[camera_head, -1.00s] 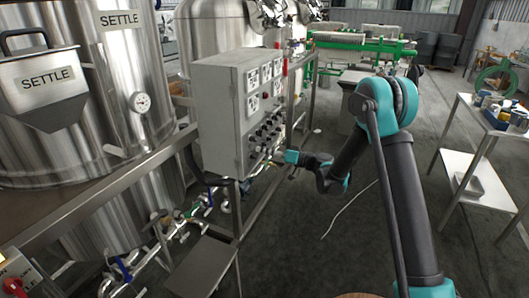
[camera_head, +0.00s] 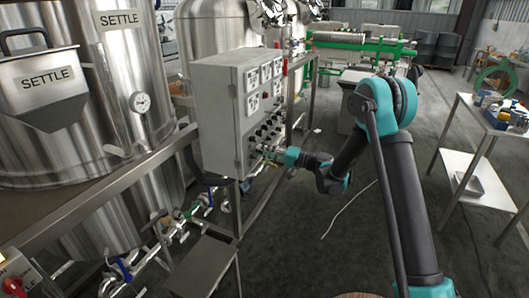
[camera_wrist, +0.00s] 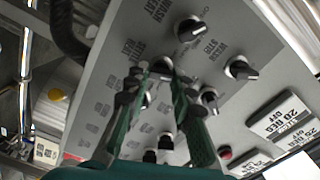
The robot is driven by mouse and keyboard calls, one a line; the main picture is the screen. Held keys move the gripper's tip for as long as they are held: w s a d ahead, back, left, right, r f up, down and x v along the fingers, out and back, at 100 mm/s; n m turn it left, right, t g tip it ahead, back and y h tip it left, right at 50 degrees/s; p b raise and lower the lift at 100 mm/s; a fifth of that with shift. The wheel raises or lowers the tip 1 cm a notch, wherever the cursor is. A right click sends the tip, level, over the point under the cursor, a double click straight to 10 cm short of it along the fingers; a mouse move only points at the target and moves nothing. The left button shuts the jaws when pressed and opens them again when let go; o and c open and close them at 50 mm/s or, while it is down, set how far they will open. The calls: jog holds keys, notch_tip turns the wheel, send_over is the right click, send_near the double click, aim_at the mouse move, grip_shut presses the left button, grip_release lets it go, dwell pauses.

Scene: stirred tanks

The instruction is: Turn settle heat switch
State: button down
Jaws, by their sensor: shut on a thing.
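The grey control box (camera_head: 223,125) carries several black switch knobs on its right-hand face, beside the SETTLE tank. My gripper (camera_head: 270,153) is at the lower knobs of that face. In the wrist view my gripper (camera_wrist: 158,80) has its two green-sided fingers on either side of a black switch knob (camera_wrist: 161,66), shut on it. The fingers partly cover the knob and nearby labels.
Other knobs sit close by, one above (camera_wrist: 189,28) and one to the right (camera_wrist: 240,68). A metal table (camera_head: 480,125) stands at the right, with open floor between.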

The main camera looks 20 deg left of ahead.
dwell(0.4)
jog(key=c, duration=1.3)
grip_release()
jog(key=shift+d, duration=0.1)
jog(key=d, duration=0.8)
jog(key=s+d, duration=0.1)
jog(key=d, duration=0.3)
jog(key=s+d+f+m+t+h, duration=0.1)
jog(key=s+d+f+h, duration=0.1)
jog(key=s+d+h, duration=0.4)
jog(key=s+d+f+m+t+h, duration=0.1)
jog(key=s+d+h, duration=0.5)
jog(key=s+d, duration=0.6)
jog(key=s+d+f+m+t+h, duration=0.1)
jog(key=s+d+h, duration=0.5)
jog(key=d, duration=1.5)
jog(key=shift+s+d+f, duration=0.1)
jog(key=shift+s+f, duration=0.2)
jog(key=shift+s, duration=0.3)
jog(key=shift+s+f, duration=0.25)
jog(key=shift+s, duration=0.4)
jog(key=shift+s+d+f, duration=0.1)
jog(key=shift+s+f, duration=0.2)
jog(key=shift+s, duration=0.3)
